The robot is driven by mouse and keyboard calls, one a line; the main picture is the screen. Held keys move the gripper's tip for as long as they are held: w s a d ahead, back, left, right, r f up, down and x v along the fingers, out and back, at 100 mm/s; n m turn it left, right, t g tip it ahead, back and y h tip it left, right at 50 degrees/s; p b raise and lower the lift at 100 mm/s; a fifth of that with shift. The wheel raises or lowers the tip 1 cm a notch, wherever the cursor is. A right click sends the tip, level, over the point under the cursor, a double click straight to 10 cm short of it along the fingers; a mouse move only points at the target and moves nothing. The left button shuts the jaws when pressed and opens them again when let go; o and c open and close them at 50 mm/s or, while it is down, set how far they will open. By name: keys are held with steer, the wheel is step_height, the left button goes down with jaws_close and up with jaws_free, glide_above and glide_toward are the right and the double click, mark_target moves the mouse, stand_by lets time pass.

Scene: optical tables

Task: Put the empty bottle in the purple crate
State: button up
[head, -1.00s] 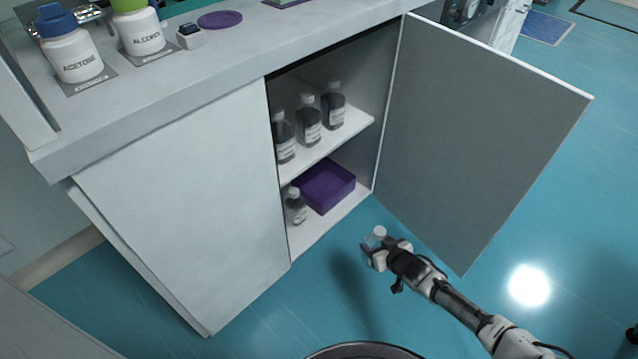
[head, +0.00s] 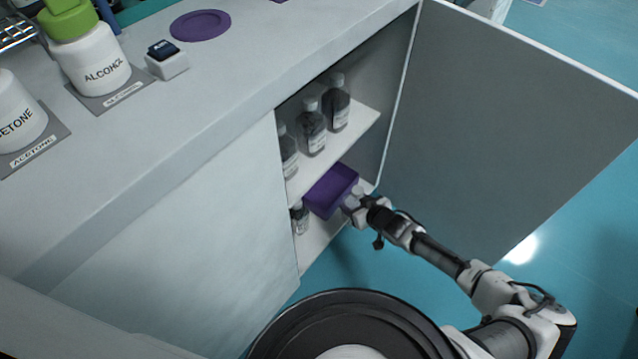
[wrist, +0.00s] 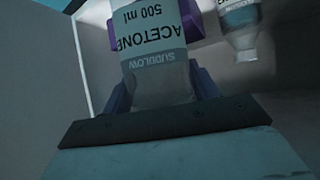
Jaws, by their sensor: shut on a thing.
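My gripper (head: 362,208) is shut on the empty bottle (head: 351,201), at the lower opening of the cupboard. The bottle is clear and, in the wrist view (wrist: 155,70), shows a label reading "ACETONE 500 ml", upside down there. The purple crate (head: 326,201) sits on the cupboard's bottom shelf. In the head view the bottle is at the crate's front right side. The crate shows partly behind the bottle in the wrist view (wrist: 197,22). I cannot tell whether bottle and crate touch.
Another bottle (head: 299,218) stands left of the crate on the bottom shelf. Three dark bottles (head: 311,130) stand on the upper shelf (head: 345,140). Labelled bottles (head: 92,68) stand on the bench top.

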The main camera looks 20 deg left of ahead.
steer(key=w+a+b, duration=0.4)
steer(key=w+a, duration=0.9)
step_height(320, 180, down, 7)
steer(key=b, duration=0.2)
steer(key=shift+f+b, duration=0.25)
steer(key=shift+b, duration=0.15)
steer(key=o, duration=1.1)
steer(key=shift+c, duration=0.2)
steer(key=shift+r, duration=0.1)
